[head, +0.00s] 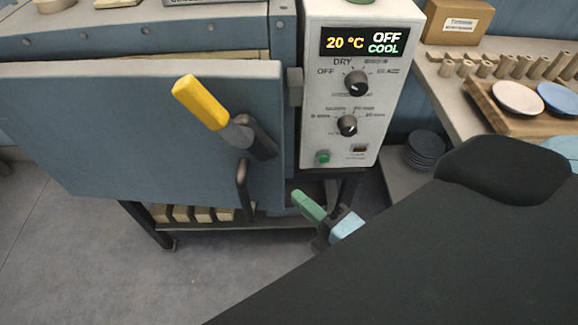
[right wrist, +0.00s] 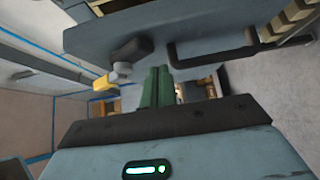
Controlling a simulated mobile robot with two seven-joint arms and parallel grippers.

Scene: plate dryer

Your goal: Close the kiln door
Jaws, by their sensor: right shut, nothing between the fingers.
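The blue-grey kiln door (head: 120,130) stands in front of the kiln body (head: 180,35), with a pale strip showing behind its top edge. It seems ajar; the exact gap is hard to judge. Near its right edge are a yellow-gripped latch lever (head: 202,103), tilted up-left, and a dark bar handle (head: 243,188). My right gripper (head: 312,207), with green fingers, is shut and empty, below and right of the handle. In the right wrist view its fingers (right wrist: 158,86) point toward the door (right wrist: 190,30), near the lever (right wrist: 105,82) and handle (right wrist: 215,52), apparently not touching them. My left gripper is out of view.
The control box (head: 350,140) right of the door reads 20 °C, OFF, COOL. Below the kiln is a stand with a shelf of pale bricks (head: 195,214). A bench (head: 480,100) with plates (head: 518,97) is at right, with dark stacked discs (head: 425,148) beneath. Floor at lower left is clear.

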